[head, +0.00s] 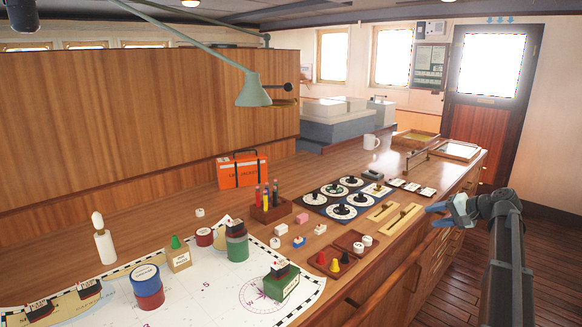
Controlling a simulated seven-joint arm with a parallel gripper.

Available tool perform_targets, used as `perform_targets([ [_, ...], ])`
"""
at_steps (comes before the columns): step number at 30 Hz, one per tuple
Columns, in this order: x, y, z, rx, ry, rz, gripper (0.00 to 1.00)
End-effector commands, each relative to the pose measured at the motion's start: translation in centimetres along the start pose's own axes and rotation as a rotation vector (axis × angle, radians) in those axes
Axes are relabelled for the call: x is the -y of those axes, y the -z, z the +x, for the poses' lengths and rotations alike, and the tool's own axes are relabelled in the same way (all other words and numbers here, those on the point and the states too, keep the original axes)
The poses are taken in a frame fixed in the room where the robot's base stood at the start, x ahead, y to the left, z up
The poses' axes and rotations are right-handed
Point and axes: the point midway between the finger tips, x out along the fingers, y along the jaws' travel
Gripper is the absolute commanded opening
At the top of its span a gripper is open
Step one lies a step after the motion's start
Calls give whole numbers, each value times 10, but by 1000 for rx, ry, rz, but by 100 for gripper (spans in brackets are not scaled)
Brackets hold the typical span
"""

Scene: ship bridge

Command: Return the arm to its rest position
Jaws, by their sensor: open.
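My arm reaches up from the lower right in the head view, over the floor beside the wooden counter (190,215). My gripper (432,215) is open at its end and points left toward the counter's front edge. Nothing shows between its fingers. It appears near the two brass slider plates, but I cannot tell its exact height or distance from the edge.
The counter holds a chart (215,295) with several small models, an orange case (242,170), a pen holder (268,208), a black dial panel (345,200) and a white mug (371,142). A green lamp (254,92) hangs above. Wooden floor (460,275) lies clear at right.

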Motion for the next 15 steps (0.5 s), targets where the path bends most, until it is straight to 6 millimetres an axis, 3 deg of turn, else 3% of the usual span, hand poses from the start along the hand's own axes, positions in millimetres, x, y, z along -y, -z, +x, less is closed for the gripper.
perform_targets([
  [3,-35,4,-17,-34,7,85,47],
  [6,-61,0,-15,-43,1,137,47],
  [11,-96,-15,4,-31,-26,186,47],
  [15,-125,-36,33,-5,-66,211,47],
])
